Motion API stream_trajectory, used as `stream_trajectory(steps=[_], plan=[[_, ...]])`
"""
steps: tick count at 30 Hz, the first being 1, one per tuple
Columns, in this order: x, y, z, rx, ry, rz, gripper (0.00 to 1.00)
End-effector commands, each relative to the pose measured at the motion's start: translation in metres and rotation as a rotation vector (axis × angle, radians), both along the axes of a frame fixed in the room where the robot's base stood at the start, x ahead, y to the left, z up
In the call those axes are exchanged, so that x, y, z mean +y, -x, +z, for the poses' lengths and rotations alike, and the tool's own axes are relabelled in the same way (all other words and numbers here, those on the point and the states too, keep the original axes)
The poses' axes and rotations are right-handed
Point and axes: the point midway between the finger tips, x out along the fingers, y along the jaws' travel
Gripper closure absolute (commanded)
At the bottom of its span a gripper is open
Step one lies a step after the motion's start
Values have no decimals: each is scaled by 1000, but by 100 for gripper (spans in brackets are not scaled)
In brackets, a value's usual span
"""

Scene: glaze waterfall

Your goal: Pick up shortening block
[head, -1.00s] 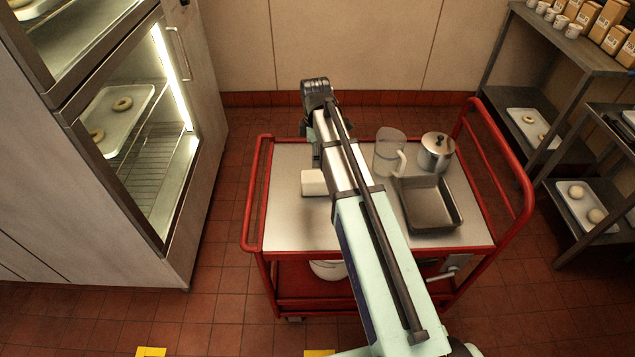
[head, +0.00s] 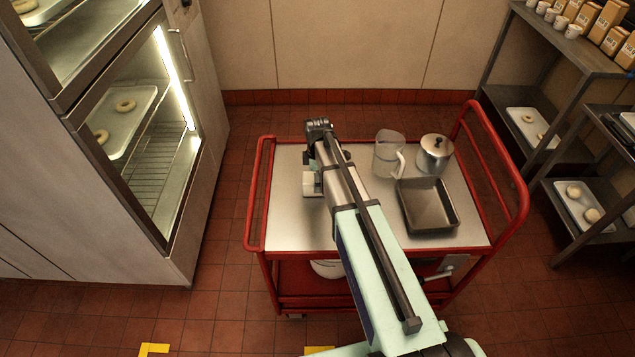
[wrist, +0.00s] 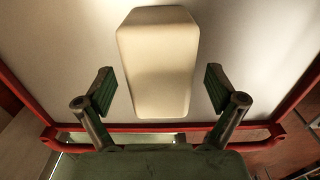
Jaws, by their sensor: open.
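The shortening block (wrist: 158,62) is a cream-white block with rounded edges. In the wrist view it lies on the cart top, its near end between my open fingers and apart from both. In the head view the block (head: 312,190) is partly hidden by my arm and gripper. My gripper (wrist: 160,95) is open and empty in the wrist view, with one finger on each side of the block. In the head view my gripper (head: 310,175) is over the left part of the cart, and its fingertips are hard to make out.
The red cart's metal top (head: 290,225) also holds a clear jug (head: 386,157), a lidded pot (head: 434,153) and a dark pan (head: 428,208) on the right. Red rails (head: 258,195) bound its sides. A lit cabinet (head: 140,130) stands left, shelves (head: 572,60) stand right.

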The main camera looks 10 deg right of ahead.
Motion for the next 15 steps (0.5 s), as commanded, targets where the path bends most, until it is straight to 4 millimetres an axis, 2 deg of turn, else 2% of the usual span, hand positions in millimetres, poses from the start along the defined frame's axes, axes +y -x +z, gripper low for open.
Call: stream_trajectory(steps=[6, 15], plan=[[-1, 0, -22, 2, 0, 0, 6], [-1, 0, -27, 0, 0, 0, 6]])
